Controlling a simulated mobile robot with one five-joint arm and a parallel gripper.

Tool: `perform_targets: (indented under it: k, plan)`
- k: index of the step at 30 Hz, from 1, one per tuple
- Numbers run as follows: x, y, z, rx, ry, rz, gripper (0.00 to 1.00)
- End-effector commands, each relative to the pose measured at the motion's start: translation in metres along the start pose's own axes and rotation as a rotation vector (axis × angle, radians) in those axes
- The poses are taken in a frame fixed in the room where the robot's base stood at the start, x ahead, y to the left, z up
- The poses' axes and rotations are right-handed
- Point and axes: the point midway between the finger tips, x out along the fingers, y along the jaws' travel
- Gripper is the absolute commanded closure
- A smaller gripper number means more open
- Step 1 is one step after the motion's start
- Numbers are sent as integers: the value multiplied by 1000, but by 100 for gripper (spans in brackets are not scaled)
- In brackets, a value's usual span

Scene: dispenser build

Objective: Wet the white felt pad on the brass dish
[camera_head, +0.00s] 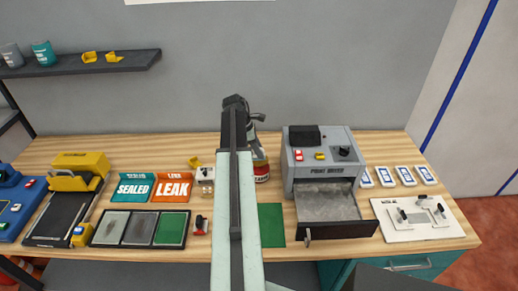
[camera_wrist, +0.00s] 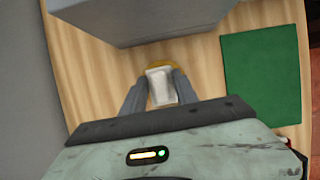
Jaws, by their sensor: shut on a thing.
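In the wrist view, the two dark fingers of my gripper (camera_wrist: 160,92) close on a small white block (camera_wrist: 160,80). A yellow, brass-coloured edge (camera_wrist: 166,65) shows around its far end. I cannot tell whether the white block is the felt pad or something held above the brass dish. In the head view, my gripper is mostly hidden behind my arm, near the back of the bench. A container with a red label (camera_head: 262,173) shows just right of my arm. Whether anything is wet cannot be seen.
A grey machine (camera_head: 301,170) with an open drawer (camera_head: 338,229) stands right of my arm; its grey side (camera_wrist: 140,20) shows close by in the wrist view. Signs, a three-part tray (camera_head: 141,212) and yellow equipment (camera_head: 82,161) fill the left.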

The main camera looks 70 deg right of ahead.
Motion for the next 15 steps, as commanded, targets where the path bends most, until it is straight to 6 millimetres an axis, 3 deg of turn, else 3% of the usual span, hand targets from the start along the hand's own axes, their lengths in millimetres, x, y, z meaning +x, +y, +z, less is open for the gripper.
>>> perform_targets:
  k: [1,15]
  plan:
    - [-9,0,4,0,0,0,97]
    - [-46,0,19,0,0,0,97]
